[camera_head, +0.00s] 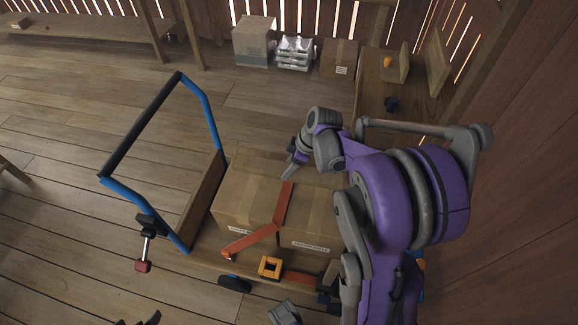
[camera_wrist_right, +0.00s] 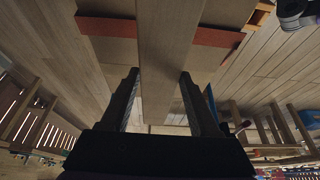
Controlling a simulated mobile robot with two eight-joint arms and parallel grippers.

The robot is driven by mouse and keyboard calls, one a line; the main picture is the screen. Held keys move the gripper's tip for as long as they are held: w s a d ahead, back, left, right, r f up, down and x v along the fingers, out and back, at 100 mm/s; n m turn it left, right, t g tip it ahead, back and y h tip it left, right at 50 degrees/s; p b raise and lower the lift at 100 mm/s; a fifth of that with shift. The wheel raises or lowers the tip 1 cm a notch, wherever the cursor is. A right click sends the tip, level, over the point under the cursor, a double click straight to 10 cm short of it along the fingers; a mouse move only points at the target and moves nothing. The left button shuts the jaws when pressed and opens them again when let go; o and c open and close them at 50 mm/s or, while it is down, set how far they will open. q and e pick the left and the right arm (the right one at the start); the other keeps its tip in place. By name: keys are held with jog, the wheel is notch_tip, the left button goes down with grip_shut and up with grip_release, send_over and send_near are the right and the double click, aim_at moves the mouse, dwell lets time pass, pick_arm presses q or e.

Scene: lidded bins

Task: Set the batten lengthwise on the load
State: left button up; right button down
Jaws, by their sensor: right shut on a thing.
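The load is brown cardboard boxes (camera_head: 240,196) on a flat cart with a blue-sided push handle (camera_head: 208,115). An orange strap (camera_head: 283,204) lies over the boxes. My right gripper (camera_head: 290,168) is over the boxes, partly hidden by its own arm. In the right wrist view its two dark fingers (camera_wrist_right: 162,95) are shut on the batten (camera_wrist_right: 168,40), a long flat pale-wood board. The strap shows on both sides of the board there (camera_wrist_right: 216,37). I cannot tell whether the board touches the load. Of my left gripper, only dark tips seem to show at the bottom edge (camera_head: 140,319).
An orange square piece (camera_head: 270,267) sits on the cart's near edge. A red-ended clamp (camera_head: 144,250) is on the handle's near side. Boxes (camera_head: 254,42) and clear trays (camera_head: 295,53) stand at the back wall. The plank floor left of the cart is clear.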

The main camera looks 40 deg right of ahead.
aim_at(298, 171)
jog(key=shift+f+b, duration=2.45)
jog(key=shift+f, duration=0.8)
jog(key=shift+f+b, duration=0.5)
jog(key=shift+f, duration=0.2)
jog(key=shift+c, duration=0.2)
grip_release()
jog(key=p+v, duration=0.2)
jog(key=v, duration=0.8)
jog(key=shift+s+d+r, duration=0.1)
jog(key=shift+s+r, duration=0.1)
jog(key=shift+r, duration=0.15)
